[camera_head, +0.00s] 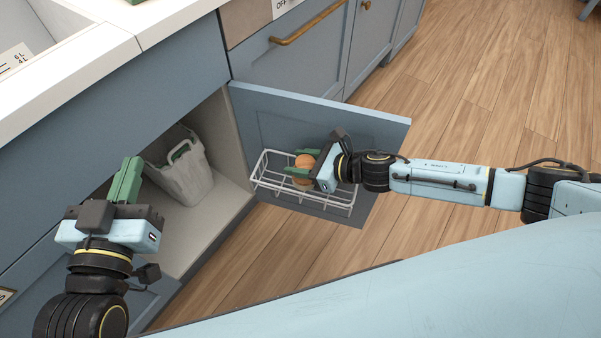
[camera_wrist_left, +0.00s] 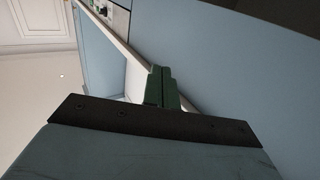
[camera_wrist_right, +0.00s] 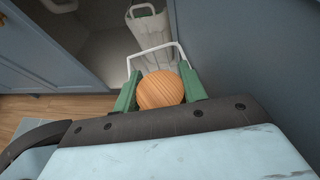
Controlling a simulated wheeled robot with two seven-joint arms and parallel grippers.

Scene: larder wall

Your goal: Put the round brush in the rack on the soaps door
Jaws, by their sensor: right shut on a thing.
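The round brush (camera_head: 303,167) has a round wooden body and is between the fingers of my right gripper (camera_head: 301,166). In the right wrist view the brush (camera_wrist_right: 160,90) sits between the two green fingers, and the gripper is shut on it. The white wire rack (camera_head: 337,207) is fixed to the inner face of the open blue door (camera_head: 375,130). The brush is over the rack; I cannot tell whether it touches the rack's floor. My left gripper (camera_head: 129,172) is in front of the cabinet, its green fingers together and empty in the left wrist view (camera_wrist_left: 161,86).
A drawer with a brass handle (camera_head: 308,24) is behind the door. The wooden floor at the right is clear.

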